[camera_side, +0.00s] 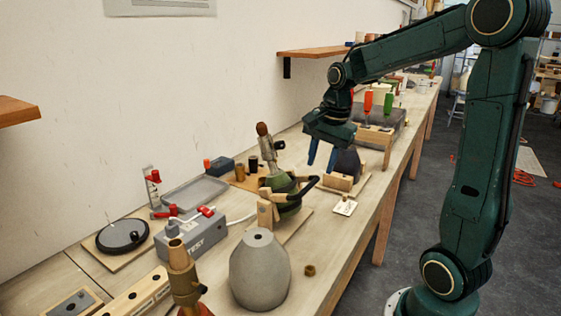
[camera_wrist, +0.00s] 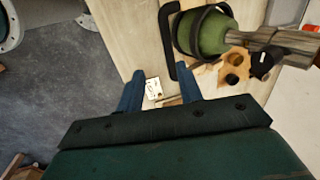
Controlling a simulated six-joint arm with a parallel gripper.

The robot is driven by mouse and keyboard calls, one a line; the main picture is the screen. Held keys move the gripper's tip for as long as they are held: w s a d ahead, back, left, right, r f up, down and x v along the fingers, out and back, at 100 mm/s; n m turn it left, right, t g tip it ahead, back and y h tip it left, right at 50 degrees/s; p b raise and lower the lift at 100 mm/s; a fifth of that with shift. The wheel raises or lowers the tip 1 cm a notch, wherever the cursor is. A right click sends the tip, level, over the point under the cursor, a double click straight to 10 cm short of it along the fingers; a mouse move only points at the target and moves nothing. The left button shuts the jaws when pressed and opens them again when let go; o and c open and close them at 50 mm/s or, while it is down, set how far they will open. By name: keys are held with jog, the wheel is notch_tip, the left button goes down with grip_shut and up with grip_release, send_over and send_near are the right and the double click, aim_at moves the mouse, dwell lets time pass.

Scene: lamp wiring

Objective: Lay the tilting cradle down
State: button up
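The tilting cradle (camera_side: 264,213) is a wooden frame on a board near the middle of the bench. It holds a rounded green lamp body (camera_side: 288,205) whose neck and brown top (camera_side: 266,140) point up, leaning slightly left. A black curved bar (camera_side: 307,190) sticks out on its right side. In the wrist view the green body (camera_wrist: 208,35) and black bar (camera_wrist: 171,45) show at the top, just beyond my fingers. My gripper (camera_side: 322,160) is open and empty, its blue fingers pointing down above and to the right of the cradle. The fingers (camera_wrist: 160,72) are apart with nothing between them.
A grey cone-shaped body (camera_side: 260,275) and a grey box (camera_side: 192,236) with red clips stand nearer the camera. A dark cone (camera_side: 347,163), a wooden block (camera_side: 338,182) and a white tag (camera_side: 345,208) lie right of the cradle. A grey tray (camera_side: 195,191) lies behind left.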

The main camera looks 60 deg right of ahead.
notch_tip(320, 180, up, 5)
jog(key=s+a+n+t, duration=0.2)
jog(key=s+a+n, duration=0.7)
jog(key=a+n, duration=0.4)
jog(key=shift+s+a, duration=0.3)
jog(key=shift+s, duration=0.1)
jog(key=shift+f, duration=0.1)
jog(key=shift+w+t, duration=0.15)
jog(key=shift+t, duration=0.15)
grip_shut()
jog(key=w+d+r+m+t, duration=0.4)
jog(key=w+d+m, duration=0.1)
jog(key=d+m, duration=0.1)
jog(key=w+d+r+m+t, duration=0.3)
jog(key=w+d+m+t, duration=0.1)
jog(key=d+m, duration=0.3)
jog(key=shift+w+d+r, duration=0.3)
jog(key=shift+w+r, duration=0.1)
jog(key=shift+w, duration=0.4)
